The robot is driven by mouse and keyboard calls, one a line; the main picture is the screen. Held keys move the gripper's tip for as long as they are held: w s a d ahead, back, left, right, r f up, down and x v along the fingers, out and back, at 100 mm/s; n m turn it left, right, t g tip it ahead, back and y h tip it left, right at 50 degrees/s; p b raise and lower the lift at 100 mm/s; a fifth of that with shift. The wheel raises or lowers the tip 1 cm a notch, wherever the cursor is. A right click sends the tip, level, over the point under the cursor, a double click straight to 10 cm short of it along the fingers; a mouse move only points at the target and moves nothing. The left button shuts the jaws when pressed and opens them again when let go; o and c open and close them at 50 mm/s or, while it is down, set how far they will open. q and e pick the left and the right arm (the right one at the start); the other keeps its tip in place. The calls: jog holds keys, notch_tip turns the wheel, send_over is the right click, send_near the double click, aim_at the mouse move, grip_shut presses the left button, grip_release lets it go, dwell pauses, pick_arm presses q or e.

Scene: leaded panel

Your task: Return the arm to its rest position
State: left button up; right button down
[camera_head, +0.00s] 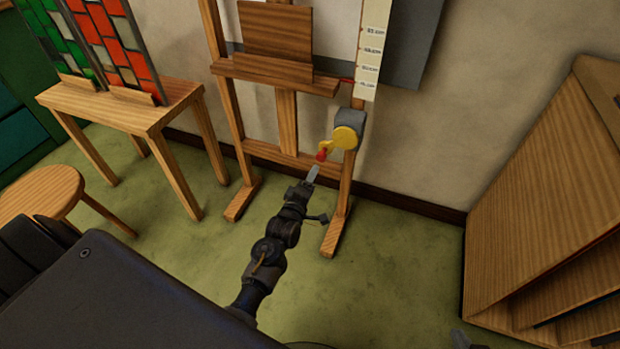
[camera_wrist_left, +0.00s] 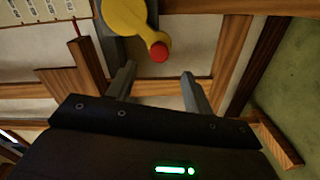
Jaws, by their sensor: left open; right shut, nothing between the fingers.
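My left arm reaches up the middle of the head view. Its gripper (camera_head: 312,174) is open, with its fingertips just below the red knob (camera_head: 321,155) of a yellow crank (camera_head: 345,138) on the easel. In the left wrist view the two fingers (camera_wrist_left: 159,75) stand apart with nothing between them. The red knob (camera_wrist_left: 159,52) and yellow crank (camera_wrist_left: 126,14) show beyond the fingertips, apart from them. A small grey tip at the bottom edge of the head view looks like my right gripper (camera_head: 462,341); it is shut and mostly cut off.
The wooden easel (camera_head: 228,115) stands against the wall with a height scale (camera_head: 371,50). A wooden table (camera_head: 150,112) bears leaded glass panels (camera_head: 112,45) at left. A round stool (camera_head: 40,193) stands nearer. A wooden rack (camera_head: 540,190) fills the right. Green floor (camera_head: 390,270) is clear between.

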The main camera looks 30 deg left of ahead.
pick_arm(q)
jog(key=shift+s, duration=0.3)
dwell(0.4)
